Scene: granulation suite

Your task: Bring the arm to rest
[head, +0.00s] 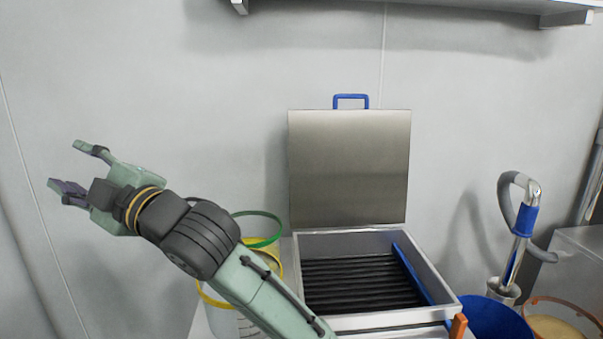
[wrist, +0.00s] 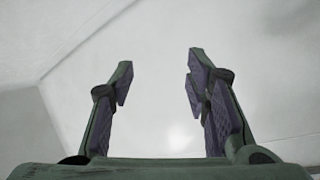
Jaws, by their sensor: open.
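My gripper (head: 72,168) is at the left of the head view, raised in front of the pale wall. Its fingers are spread apart and point to the left. In the wrist view my gripper (wrist: 158,85) is open, with nothing between its purple-padded fingers. Behind them only pale wall or ceiling shows. My arm runs from the bottom middle of the head view up to the left and hides part of the things beneath it.
A metal box (head: 449,292) with its lid (head: 350,170) raised holds dark ribbed bars. Yellow and green rings (head: 262,226) stand partly behind my arm. A blue tub (head: 492,320) and a hose with a metal wand (head: 520,235) are at right. A shelf (head: 430,5) hangs above.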

